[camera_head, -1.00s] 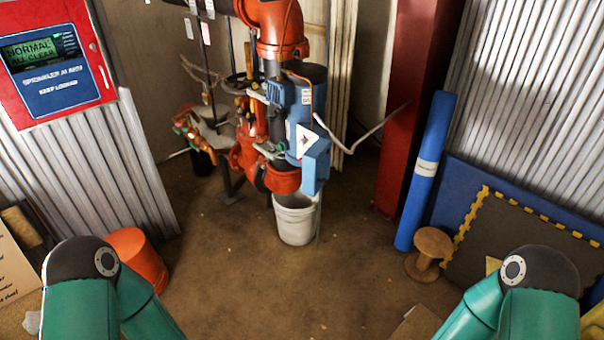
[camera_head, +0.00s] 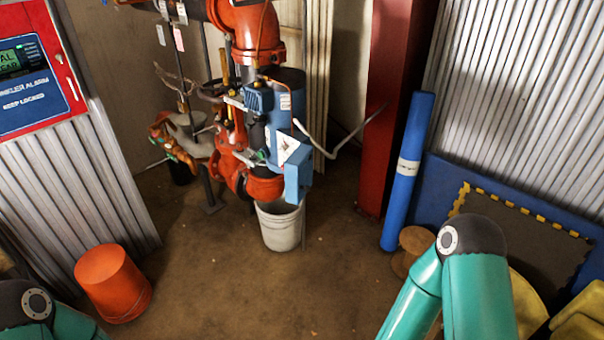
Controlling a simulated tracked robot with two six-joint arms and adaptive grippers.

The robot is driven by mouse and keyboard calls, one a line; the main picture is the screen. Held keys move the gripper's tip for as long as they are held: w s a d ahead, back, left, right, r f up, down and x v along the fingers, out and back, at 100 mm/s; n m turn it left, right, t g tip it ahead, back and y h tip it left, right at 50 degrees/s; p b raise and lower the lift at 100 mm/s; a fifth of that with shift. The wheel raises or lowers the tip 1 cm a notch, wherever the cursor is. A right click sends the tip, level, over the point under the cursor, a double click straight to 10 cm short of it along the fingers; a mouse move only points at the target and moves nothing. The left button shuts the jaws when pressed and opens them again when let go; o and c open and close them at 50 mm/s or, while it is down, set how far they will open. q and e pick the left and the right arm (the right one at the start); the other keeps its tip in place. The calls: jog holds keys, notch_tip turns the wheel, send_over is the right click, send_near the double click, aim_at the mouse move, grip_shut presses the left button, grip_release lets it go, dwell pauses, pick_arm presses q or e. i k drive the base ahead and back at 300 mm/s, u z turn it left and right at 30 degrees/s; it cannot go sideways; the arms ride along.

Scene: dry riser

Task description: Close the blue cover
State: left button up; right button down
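A blue box-like part (camera_head: 298,175) hangs at the front of the red and blue riser assembly, in the middle of the head view. It looks like the blue cover, and it seems to stand out from the blue housing (camera_head: 283,118) behind it. I cannot tell its hinge or how far it is open. A white panel with a triangular mark (camera_head: 288,147) shows just above it. Only green links of my two arms show, at the lower left and lower right. Both grippers are outside the picture, and the arms are well apart from the riser.
A white bucket (camera_head: 280,225) stands under the riser. An orange bucket (camera_head: 112,284) is at left on the floor. A red column (camera_head: 385,120), a blue roll (camera_head: 405,170) and a wooden spool (camera_head: 413,246) stand at right. The brown floor (camera_head: 250,290) in front is clear.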

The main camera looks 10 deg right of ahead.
aim_at(299, 167)
jog(key=i, duration=0.9)
jog(key=z, duration=0.05)
